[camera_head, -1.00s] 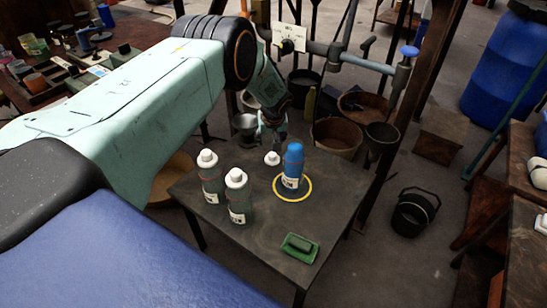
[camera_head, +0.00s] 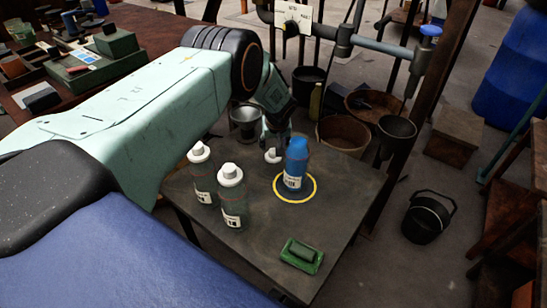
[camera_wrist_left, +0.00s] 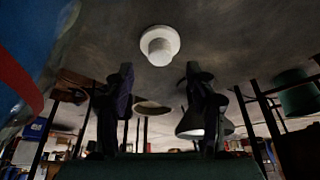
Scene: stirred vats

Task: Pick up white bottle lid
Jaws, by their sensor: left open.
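The white bottle lid (camera_head: 272,156) lies loose on the dark table, just left of a blue bottle (camera_head: 296,168) that stands upright inside a yellow ring. My left gripper (camera_head: 275,142) is low over the table behind the lid, pointing down, and partly overlaps it in the head view. In the left wrist view the lid (camera_wrist_left: 160,46) shows whole, beyond the tips of the two dark fingers (camera_wrist_left: 160,98). The fingers are spread with nothing between them. Whether they touch the lid cannot be told from the head view. My right gripper is out of view.
Two bottles with white lids (camera_head: 202,178) (camera_head: 232,200) stand at the table's left. A green block-like item (camera_head: 301,255) lies near the front edge. The table (camera_head: 335,205) is bare to the right. Pots and a dark bucket (camera_head: 427,217) stand on the floor beyond.

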